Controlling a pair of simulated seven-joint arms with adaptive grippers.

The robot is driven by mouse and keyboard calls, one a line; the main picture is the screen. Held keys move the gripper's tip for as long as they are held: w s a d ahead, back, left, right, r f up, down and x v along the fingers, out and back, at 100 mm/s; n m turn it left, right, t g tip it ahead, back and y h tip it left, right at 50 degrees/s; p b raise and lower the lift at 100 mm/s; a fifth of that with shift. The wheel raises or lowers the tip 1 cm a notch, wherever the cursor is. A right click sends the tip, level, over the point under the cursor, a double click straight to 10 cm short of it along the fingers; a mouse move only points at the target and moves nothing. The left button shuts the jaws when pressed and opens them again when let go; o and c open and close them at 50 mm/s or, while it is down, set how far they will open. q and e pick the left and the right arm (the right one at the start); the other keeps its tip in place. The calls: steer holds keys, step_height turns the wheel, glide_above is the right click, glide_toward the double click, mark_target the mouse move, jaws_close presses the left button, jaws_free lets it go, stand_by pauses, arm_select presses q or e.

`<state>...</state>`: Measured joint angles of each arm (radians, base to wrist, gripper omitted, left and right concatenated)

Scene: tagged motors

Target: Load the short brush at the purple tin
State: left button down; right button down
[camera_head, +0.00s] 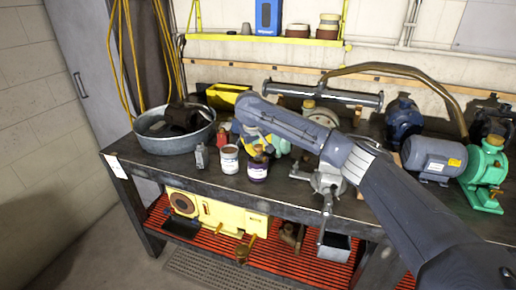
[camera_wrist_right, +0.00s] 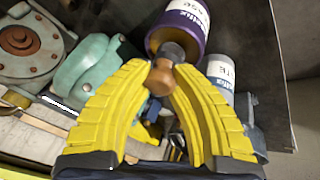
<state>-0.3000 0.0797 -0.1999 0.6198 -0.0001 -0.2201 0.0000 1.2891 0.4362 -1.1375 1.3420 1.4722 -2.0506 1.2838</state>
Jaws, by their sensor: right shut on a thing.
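The purple tin (camera_head: 258,173) stands open on the bench near its front edge, with a white label band. It also shows in the wrist view (camera_wrist_right: 199,30), its mouth turned toward my fingers. My right gripper (camera_head: 261,146) is above this tin. Its yellow fingers (camera_wrist_right: 164,82) are shut on the short brush (camera_wrist_right: 162,78), which has a brown wooden handle and a dark end (camera_wrist_right: 172,51) at the tin's mouth. I cannot tell whether the bristles are inside the tin; they are hidden. My left gripper is not in view.
A white tin (camera_head: 229,160) stands close left of the purple one, with a small grey item (camera_head: 200,157) beyond it. A metal tub (camera_head: 160,142) is further left. A teal motor part (camera_wrist_right: 88,65) lies near my fingers. A vise (camera_head: 328,182) stands to the right.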

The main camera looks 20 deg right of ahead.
mark_target(258, 146)
steer(key=shift+f, duration=0.6)
stand_by(1.5)
steer(key=shift+r, duration=3.55)
